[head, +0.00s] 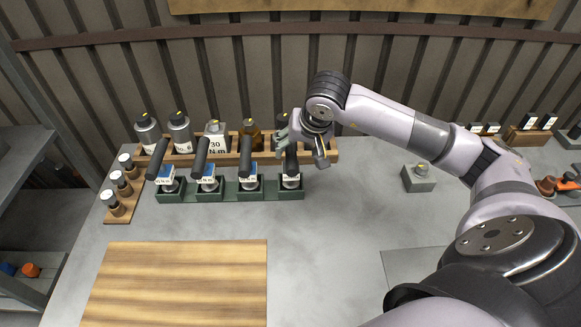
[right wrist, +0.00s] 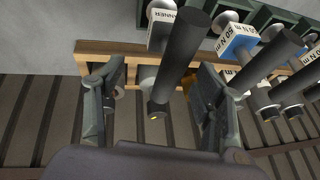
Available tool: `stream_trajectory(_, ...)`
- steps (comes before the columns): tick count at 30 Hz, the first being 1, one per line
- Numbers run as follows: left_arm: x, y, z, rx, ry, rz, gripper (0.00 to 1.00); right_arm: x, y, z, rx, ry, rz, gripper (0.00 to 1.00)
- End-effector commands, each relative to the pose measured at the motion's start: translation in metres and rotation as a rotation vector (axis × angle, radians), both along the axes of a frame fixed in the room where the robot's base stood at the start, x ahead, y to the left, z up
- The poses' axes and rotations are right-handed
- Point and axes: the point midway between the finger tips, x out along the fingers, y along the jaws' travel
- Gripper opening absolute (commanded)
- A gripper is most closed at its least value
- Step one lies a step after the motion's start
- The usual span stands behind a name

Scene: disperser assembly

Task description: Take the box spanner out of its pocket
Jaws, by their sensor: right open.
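The rightmost tool (head: 291,160) has a white label and stands at the rack's right end. My right gripper (head: 302,150) is above and behind it, fingers apart. In the right wrist view, the open right gripper (right wrist: 163,78) has one finger on each side of that tool's black handle (right wrist: 181,52); I cannot tell whether they touch it. Its lower end is partly hidden in its pocket. My left gripper is not in view.
The neighbouring tools (head: 247,158) stand close to the left. A wooden rack (head: 325,155) with several bottles runs behind. A wooden board (head: 180,285) lies in front, and a grey block (head: 418,180) stands to the right. The grey table between is clear.

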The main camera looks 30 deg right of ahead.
Motion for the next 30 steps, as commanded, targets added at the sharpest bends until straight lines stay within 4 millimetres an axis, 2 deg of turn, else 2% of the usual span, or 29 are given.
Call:
stream_trajectory(5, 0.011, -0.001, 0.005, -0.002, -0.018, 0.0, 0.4, 0.005, 0.0, -0.011, 0.0, 0.0, 0.0, 0.63)
stream_trajectory(8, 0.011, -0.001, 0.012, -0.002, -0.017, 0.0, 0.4, 0.007, 0.001, -0.019, 0.003, 0.004, 0.001, 0.63)
stream_trajectory(12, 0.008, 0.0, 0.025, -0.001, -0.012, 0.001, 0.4, 0.014, 0.003, -0.039, 0.003, 0.005, -0.001, 0.63)
stream_trajectory(17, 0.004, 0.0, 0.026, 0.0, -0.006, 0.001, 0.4, 0.022, 0.001, -0.056, 0.002, 0.002, 0.0, 0.63)
stream_trajectory(25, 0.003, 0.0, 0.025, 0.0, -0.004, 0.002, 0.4, 0.024, 0.001, -0.059, -0.001, -0.001, 0.001, 0.63)
stream_trajectory(30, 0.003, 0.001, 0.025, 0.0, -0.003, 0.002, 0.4, 0.024, 0.001, -0.059, 0.0, 0.0, 0.0, 0.52)
